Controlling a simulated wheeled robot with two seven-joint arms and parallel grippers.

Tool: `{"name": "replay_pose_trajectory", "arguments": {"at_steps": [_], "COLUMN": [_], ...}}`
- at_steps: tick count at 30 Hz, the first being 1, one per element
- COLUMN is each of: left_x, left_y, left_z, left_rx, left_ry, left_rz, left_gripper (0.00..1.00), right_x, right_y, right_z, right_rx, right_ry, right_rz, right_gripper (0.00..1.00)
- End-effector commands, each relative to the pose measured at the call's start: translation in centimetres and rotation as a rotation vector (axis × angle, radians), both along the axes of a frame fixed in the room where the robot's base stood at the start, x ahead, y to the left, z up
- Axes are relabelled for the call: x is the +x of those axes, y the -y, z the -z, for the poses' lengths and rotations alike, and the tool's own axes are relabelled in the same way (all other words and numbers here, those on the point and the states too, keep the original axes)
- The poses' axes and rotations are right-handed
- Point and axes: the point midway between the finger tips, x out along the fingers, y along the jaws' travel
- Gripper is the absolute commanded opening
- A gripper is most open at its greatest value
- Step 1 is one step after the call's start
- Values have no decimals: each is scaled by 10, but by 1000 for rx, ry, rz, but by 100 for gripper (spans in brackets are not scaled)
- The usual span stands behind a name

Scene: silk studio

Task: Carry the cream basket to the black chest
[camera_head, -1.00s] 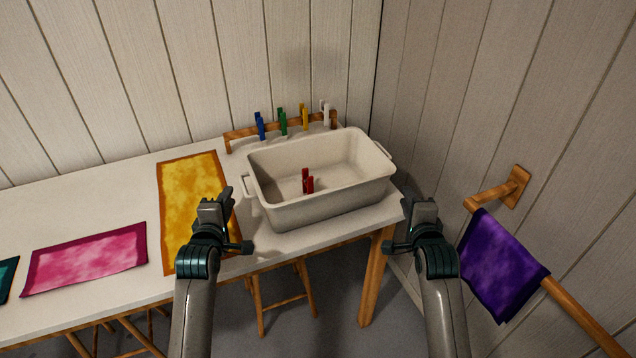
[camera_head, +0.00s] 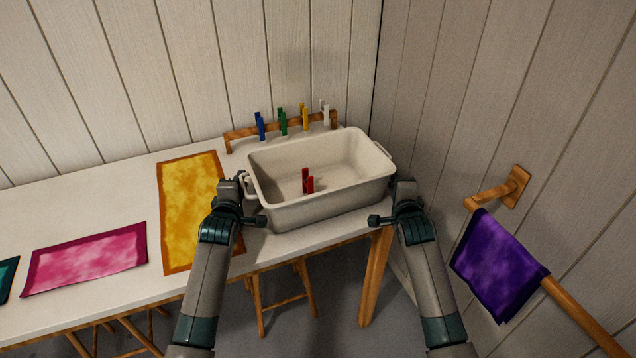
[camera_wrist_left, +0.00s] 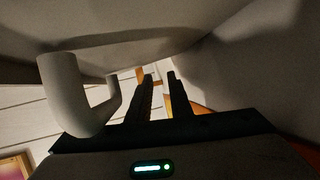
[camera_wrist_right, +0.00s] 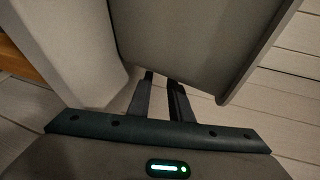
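The cream basket (camera_head: 320,210) stands upright on the table's right end, with a loop handle at each short side. My left gripper (camera_head: 240,180) is beside the basket's left end. In the left wrist view, its fingers (camera_wrist_left: 160,85) are apart with nothing seen between them, and the left handle (camera_wrist_left: 72,95) is to their left. My right gripper (camera_head: 398,182) is at the right end. In the right wrist view, its fingers (camera_wrist_right: 161,85) are apart, close to the basket's pale surfaces (camera_wrist_right: 185,40). The black chest is not in view.
The white table (camera_head: 110,190) bears a yellow cloth (camera_head: 190,195) and a pink cloth (camera_head: 85,260). A wooden rack (camera_head: 240,133) with coloured clothespins stands behind the basket. A purple cloth (camera_head: 500,265) hangs on a wall rail at right. A wooden stool (camera_head: 283,302) is under the table.

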Motion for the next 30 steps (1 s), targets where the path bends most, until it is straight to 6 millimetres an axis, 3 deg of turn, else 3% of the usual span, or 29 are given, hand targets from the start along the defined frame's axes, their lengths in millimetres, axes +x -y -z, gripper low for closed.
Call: {"name": "replay_pose_trajectory", "arguments": {"at_steps": [30], "left_x": [0], "left_y": [17], "left_z": [-2], "left_rx": [-3], "left_ry": [2], "left_rz": [8], "left_gripper": [19], "right_x": [0], "right_y": [-17], "right_z": [-2], "right_rx": [4], "right_ry": [3], "right_rz": [-9], "right_gripper": [19]}}
